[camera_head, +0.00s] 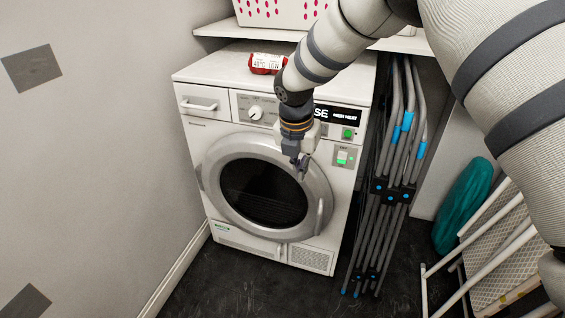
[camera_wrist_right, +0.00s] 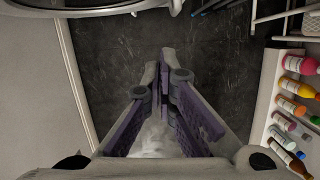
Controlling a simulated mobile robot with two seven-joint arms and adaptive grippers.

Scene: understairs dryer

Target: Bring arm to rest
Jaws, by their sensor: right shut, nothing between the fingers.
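My right gripper (camera_head: 302,172) hangs in front of the white dryer (camera_head: 210,132), near the upper right of its round door. Its fingers are shut and empty, pointing down; they also show in the right wrist view (camera_wrist_right: 164,60), with dark floor beyond them. My right arm (camera_head: 335,42) comes in from the top right and bends down over the dryer's top. The dryer's round door (camera_head: 262,190) looks closed. I do not see my left gripper in either view.
A red and white packet (camera_head: 267,63) lies on the dryer's top. A folded drying rack (camera_head: 392,170) stands close on the right. A white basket (camera_head: 275,14) sits on a shelf above. Several bottles (camera_wrist_right: 291,87) line the right side in the wrist view. Dark floor (camera_head: 225,285) is clear in front.

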